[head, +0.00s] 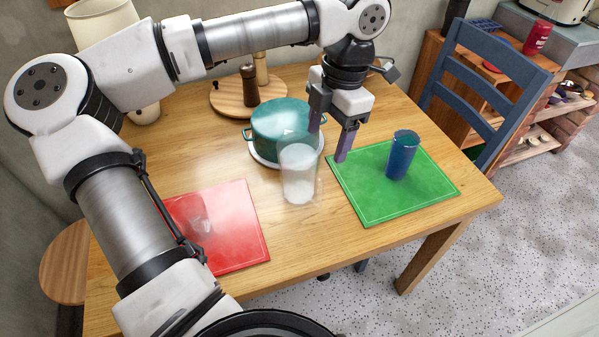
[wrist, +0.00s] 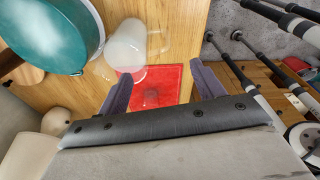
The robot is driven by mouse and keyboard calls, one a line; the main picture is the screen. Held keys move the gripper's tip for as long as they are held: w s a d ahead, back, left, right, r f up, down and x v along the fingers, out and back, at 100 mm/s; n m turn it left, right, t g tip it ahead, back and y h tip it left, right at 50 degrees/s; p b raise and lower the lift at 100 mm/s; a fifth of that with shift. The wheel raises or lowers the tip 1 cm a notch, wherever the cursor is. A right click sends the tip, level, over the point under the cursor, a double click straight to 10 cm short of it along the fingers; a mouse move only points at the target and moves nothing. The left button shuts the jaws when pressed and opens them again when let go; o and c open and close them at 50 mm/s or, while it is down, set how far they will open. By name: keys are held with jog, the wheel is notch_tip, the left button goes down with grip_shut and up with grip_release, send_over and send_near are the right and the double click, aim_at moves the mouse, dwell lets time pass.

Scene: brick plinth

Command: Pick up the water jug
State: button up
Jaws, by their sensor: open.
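The water jug (head: 299,178) is a clear tall vessel with whitish contents. It stands upright on the wooden table, in front of a teal pot and between the red and green mats. It also shows in the wrist view (wrist: 125,42), beyond the left finger. My gripper (head: 328,143) is open and empty, behind and slightly right of the jug in the head view, near the green mat's left corner. In the wrist view its two fingers (wrist: 163,88) are spread, with the red mat seen between them. No contact with the jug shows.
The teal pot (head: 281,127) stands close behind the jug. A blue cup (head: 402,155) is on the green mat (head: 372,205). A clear glass (head: 200,217) is on the red mat (head: 240,225). Two mills stand on a round board (head: 225,100). A blue chair (head: 487,75) is at right.

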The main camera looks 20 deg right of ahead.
aim_at(317, 173)
jog(key=f, duration=0.3)
jog(key=a+f+p, duration=0.1)
jog(key=f, duration=0.3)
jog(key=f+p, duration=0.1)
jog(key=f, duration=0.2)
jog(key=shift+s+a+f, duration=0.15)
jog(key=shift+a+f, duration=0.1)
jog(key=shift+a, duration=0.05)
jog(key=shift+c, duration=0.5)
jog(key=shift+r, duration=0.1)
grip_shut()
